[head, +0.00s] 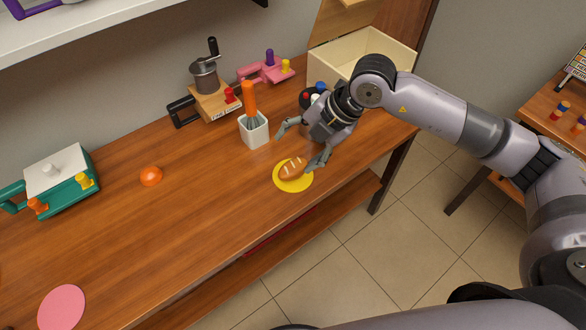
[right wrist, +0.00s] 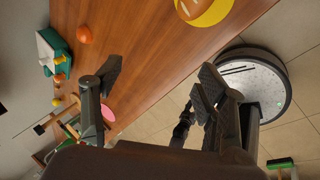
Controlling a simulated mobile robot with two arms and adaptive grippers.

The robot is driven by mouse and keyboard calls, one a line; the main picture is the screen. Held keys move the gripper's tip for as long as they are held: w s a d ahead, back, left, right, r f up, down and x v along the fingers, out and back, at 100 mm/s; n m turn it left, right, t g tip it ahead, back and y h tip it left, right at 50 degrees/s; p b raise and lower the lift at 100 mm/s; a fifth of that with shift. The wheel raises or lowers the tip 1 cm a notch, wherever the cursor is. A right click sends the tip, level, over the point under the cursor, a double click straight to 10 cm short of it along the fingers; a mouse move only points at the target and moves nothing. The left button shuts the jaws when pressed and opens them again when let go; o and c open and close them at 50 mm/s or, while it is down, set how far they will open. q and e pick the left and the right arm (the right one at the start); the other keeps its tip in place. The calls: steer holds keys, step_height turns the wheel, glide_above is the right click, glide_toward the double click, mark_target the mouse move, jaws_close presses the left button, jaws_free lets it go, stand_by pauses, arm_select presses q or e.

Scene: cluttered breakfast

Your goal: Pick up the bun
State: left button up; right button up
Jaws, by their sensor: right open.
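The bun (head: 293,168) is brown with pale score marks and lies on a round yellow plate (head: 292,188) near the table's front edge. My right gripper (head: 301,145) is open and empty, with its fingers spread just behind and to the right of the bun, apparently above it. In the right wrist view the bun (right wrist: 190,8) is cut off by the top edge, on the yellow plate (right wrist: 216,12), beyond the open fingers of the right gripper (right wrist: 158,82). My left gripper does not show in the head view.
A white holder with an orange-handled tool (head: 253,133) stands close behind the plate. A grinder (head: 205,78), a pink toy (head: 266,70) and an open wooden box (head: 345,50) are further back. An orange half-ball (head: 151,176) and a green toaster-like toy (head: 60,182) are left.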

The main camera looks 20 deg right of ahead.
steer(key=w+d+m+h, duration=0.1)
steer(key=d+h, duration=0.1)
steer(key=d, duration=0.3)
steer(key=p, duration=0.3)
glide_toward(297, 165)
steer(key=shift+h, duration=0.3)
steer(key=x, duration=0.5)
steer(key=shift+s+a, duration=0.15)
steer(key=shift+a, duration=0.2)
steer(key=shift+a+f+p, duration=0.1)
steer(key=shift+f+p, duration=0.4)
steer(key=x, duration=0.1)
steer(key=p+x, duration=0.1)
steer(key=x, duration=0.1)
steer(key=shift+w+f, duration=0.15)
steer(key=shift+w, duration=0.2)
steer(key=shift+w+f, duration=0.15)
steer(key=shift+f, duration=0.3)
steer(key=shift+c, duration=0.4)
steer(key=c, duration=1.2)
